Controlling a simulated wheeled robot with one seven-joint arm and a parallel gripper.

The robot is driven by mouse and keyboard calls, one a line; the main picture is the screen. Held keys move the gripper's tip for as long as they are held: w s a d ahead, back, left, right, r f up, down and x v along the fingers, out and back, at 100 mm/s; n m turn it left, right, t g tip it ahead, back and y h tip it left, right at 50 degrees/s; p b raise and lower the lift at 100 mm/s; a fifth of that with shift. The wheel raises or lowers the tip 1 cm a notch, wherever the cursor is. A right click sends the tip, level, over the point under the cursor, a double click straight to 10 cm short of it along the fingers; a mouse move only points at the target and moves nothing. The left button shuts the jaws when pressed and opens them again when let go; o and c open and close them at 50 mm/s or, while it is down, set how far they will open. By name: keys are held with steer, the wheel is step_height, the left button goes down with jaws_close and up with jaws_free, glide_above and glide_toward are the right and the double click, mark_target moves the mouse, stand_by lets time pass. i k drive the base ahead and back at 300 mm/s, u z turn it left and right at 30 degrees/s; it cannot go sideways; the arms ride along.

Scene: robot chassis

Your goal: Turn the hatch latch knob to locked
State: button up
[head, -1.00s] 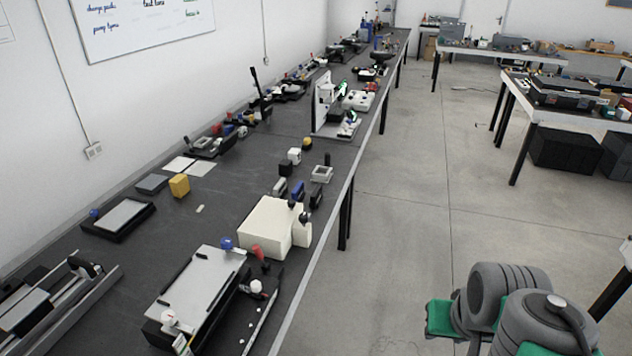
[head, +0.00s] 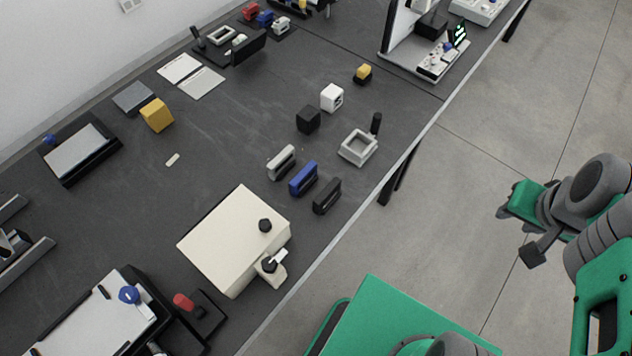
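A cream box (head: 225,228) sits near the front edge of the dark bench in the head view. A black knob (head: 265,225) stands on its top near the right corner. A second dark knob (head: 269,264) with a pale lever-like piece (head: 279,256) is on a small cream bracket at its front right side. I cannot tell which of these is the hatch latch knob, or read any locked mark. My gripper (head: 532,253) seems to be the dark end of my folded arm, at right over the floor, well apart from the box. Its fingers are unclear.
White, blue (head: 303,179) and black handles stand behind the box. Beyond are a black cube (head: 308,119), a white cube (head: 332,97) and a grey square frame (head: 357,148). A red-handled lever (head: 183,301) stands in front of the box. Bare bench lies left of the box.

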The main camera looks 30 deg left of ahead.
mark_target(270, 263)
steer(key=i, duration=1.6)
steer(key=z, duration=5.45)
steer(key=i, duration=0.5)
